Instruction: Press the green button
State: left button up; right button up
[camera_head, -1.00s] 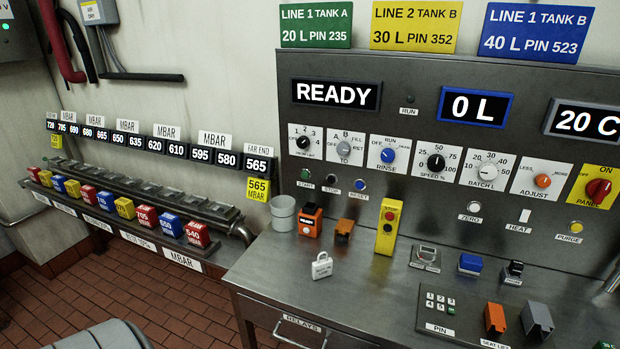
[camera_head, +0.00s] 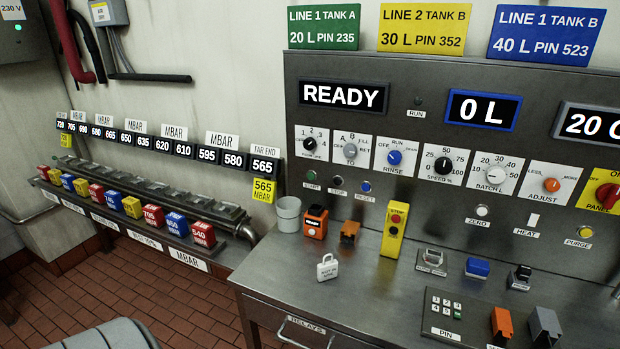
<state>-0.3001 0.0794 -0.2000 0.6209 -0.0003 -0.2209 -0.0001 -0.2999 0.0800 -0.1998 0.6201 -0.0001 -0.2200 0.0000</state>
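A small round green button (camera_head: 311,175) sits on the grey upright control panel (camera_head: 440,225), above a label reading START. It is at the panel's left side, below the white knob plates. A dark STOP button (camera_head: 338,180) and a blue RESET button (camera_head: 366,187) are to its right. A yellow pendant box (camera_head: 395,240) with a red button on top stands on the bench in front of the panel; its lower button is too small to tell its colour. Neither of my grippers shows in the head view.
A grey cup (camera_head: 289,214), an orange-and-black device (camera_head: 315,222) and a white padlock-shaped block (camera_head: 327,268) stand on the metal bench (camera_head: 370,310) below the START button. A keypad (camera_head: 447,311) and several small switches are further right. A rack of coloured blocks (camera_head: 132,207) runs along the left wall.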

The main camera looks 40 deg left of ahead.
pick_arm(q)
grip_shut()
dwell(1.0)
